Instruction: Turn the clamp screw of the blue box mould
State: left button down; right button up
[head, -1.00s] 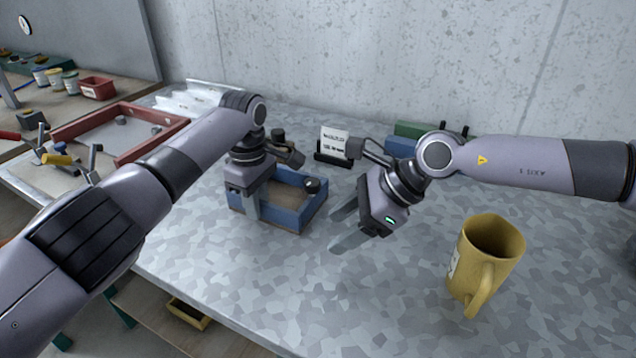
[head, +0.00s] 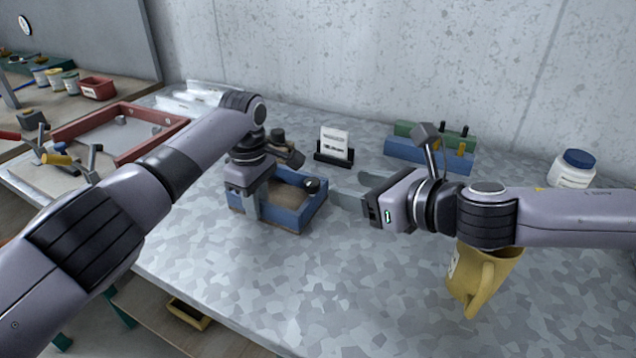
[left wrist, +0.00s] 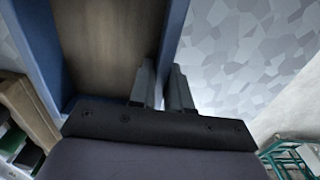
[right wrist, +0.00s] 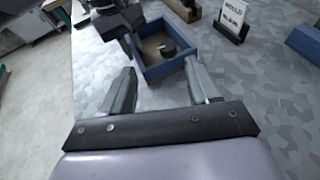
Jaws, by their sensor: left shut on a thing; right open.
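The blue box mould (head: 312,208) stands on the grey speckled table, open at the top with a brown inside. A round black knob (head: 312,185), apparently its clamp screw, sits at its right side; it also shows in the right wrist view (right wrist: 167,48). My left gripper (head: 252,207) points down and is shut on the mould's near wall, which runs between its fingers in the left wrist view (left wrist: 172,35). My right gripper (head: 352,189) is open, level and empty, just right of the mould. Its fingers point left at the knob and stand apart from it.
A yellow mug (head: 475,285) stands below my right forearm, partly hidden. Behind are a label card in a black stand (head: 334,144), a blue block (head: 400,150) and a white jar with a blue lid (head: 572,170). The table in front is clear.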

aim_at(315, 183)
jog(key=shift+h, duration=0.5)
jog(key=x, duration=0.7)
jog(key=f+x, duration=0.1)
jog(key=x, duration=0.3)
jog(key=shift+w+d+f, duration=0.1)
jog(key=shift+w, duration=0.1)
jog(key=c, duration=1)
